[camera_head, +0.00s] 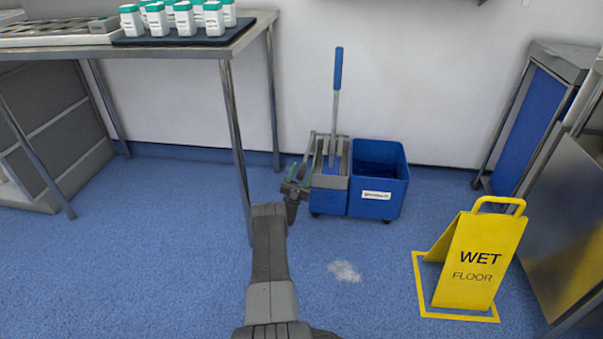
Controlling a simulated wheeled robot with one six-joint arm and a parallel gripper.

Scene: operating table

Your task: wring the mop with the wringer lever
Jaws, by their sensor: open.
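A blue two-part mop bucket (378,200) stands on the floor near the back wall. A grey wringer (322,150) sits on its left part. A grey pole with a blue grip (338,70) rises upright from the wringer; I cannot tell whether it is the mop handle or the wringer lever. No mop head can be made out. My gripper (299,172) is open at the left side of the wringer, its green-tipped fingers close to it. Whether it touches the wringer is unclear, and nothing shows held between the fingers.
A metal table (190,51) with several white bottles (178,18) stands at the left, one leg close to my arm. A yellow wet floor sign (480,262) stands at the right, near a metal cabinet (570,220). A whitish patch (344,271) marks the otherwise open floor in front of the bucket.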

